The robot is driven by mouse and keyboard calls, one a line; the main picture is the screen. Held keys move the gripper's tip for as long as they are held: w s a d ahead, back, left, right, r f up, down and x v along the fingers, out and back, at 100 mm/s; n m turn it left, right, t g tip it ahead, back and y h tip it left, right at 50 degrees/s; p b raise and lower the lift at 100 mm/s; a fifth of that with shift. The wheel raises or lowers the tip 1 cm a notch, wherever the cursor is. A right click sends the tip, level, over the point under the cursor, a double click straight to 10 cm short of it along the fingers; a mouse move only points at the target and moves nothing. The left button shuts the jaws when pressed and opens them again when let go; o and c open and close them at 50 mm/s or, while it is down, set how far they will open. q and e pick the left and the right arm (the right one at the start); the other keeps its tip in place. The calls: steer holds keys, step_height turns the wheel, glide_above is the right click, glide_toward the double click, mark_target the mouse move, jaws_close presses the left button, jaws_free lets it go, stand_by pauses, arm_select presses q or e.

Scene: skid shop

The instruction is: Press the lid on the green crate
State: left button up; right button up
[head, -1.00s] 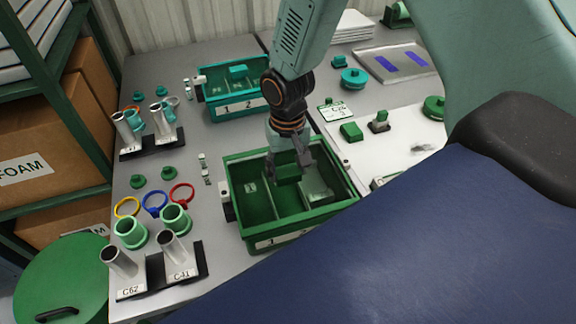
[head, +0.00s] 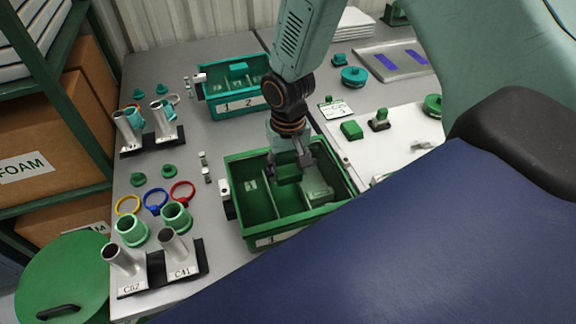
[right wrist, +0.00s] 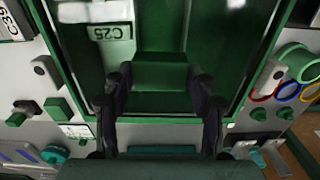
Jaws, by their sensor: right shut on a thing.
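The green crate (head: 232,166) stands open on the grey table in the middle of the head view, with a divider inside. My right gripper (head: 289,168) points down over its compartments, shut on a green block (head: 288,180). In the right wrist view the block (right wrist: 160,76) sits between the two dark fingers (right wrist: 160,102), with the crate's green walls around it. A white card marked C25 (right wrist: 98,31) shows inside the crate. I cannot tell whether the block touches the crate floor. I cannot make out a crate lid. My left gripper is not in view.
A teal crate (head: 208,104) stands behind. Grey tubes on a black stand (head: 158,273), green cups and coloured rings (head: 155,201) lie left of the green crate. A round green cover with a black handle (head: 85,262) is at the lower left. A white board (head: 395,150) lies right.

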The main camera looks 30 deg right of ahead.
steer(key=shift+f, duration=0.3)
stand_by(0.6)
steer(key=o, duration=1.5)
steer(key=shift+c, duration=0.2)
steer(key=shift+o, duration=0.3)
steer(key=o, duration=0.3)
steer(key=shift+p, duration=0.35)
steer(key=shift+r+p, duration=3.85)
steer(key=shift+r, duration=0.2)
